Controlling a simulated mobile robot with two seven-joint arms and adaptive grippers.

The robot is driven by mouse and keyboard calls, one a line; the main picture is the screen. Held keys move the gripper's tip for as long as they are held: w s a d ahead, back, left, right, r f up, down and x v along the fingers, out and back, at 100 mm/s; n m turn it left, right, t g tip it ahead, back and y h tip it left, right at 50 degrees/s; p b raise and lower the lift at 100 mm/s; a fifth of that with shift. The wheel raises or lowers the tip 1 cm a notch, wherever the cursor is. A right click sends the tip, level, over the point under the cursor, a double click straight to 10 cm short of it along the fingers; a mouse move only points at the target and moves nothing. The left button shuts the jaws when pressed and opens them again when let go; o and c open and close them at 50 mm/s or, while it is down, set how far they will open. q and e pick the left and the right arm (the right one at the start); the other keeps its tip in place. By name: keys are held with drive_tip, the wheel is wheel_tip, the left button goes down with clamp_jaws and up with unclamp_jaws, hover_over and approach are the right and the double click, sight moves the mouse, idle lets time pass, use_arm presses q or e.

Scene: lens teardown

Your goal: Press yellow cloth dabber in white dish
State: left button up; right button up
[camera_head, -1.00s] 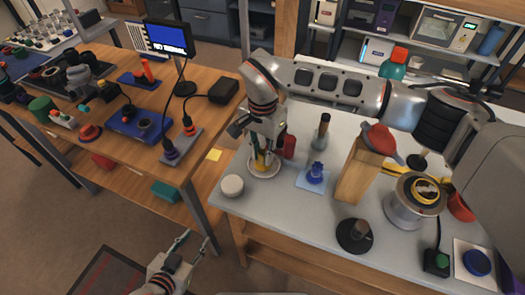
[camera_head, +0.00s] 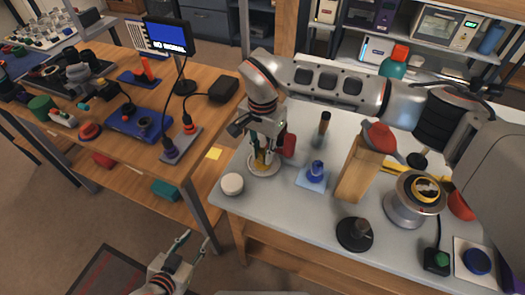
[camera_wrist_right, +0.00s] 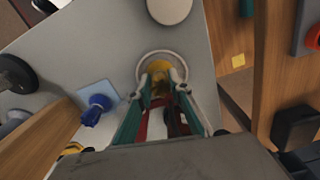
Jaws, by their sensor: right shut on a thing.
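The yellow cloth dabber (camera_wrist_right: 159,83) is held in my right gripper (camera_wrist_right: 160,75), which is shut on it. In the right wrist view its yellow end is over the white dish (camera_wrist_right: 145,62), within the rim. In the head view my right gripper (camera_head: 262,161) points down into the white dish (camera_head: 252,172) near the left part of the grey table. The fingers partly hide the dabber, and I cannot tell how firmly it touches the dish floor. My left gripper (camera_head: 192,240) is open and empty, low in front of the tables.
A white round lid (camera_head: 232,184) sits just left of the dish. A red cylinder (camera_head: 289,145) stands close on its right.

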drive_tip(key=shift+f, duration=0.4)
idle(1.1)
drive_tip(key=shift+r+p, duration=1.45)
drive_tip(key=shift+r, duration=1.2)
drive_tip(key=shift+r+p, duration=0.5)
drive_tip(key=shift+r, duration=0.4)
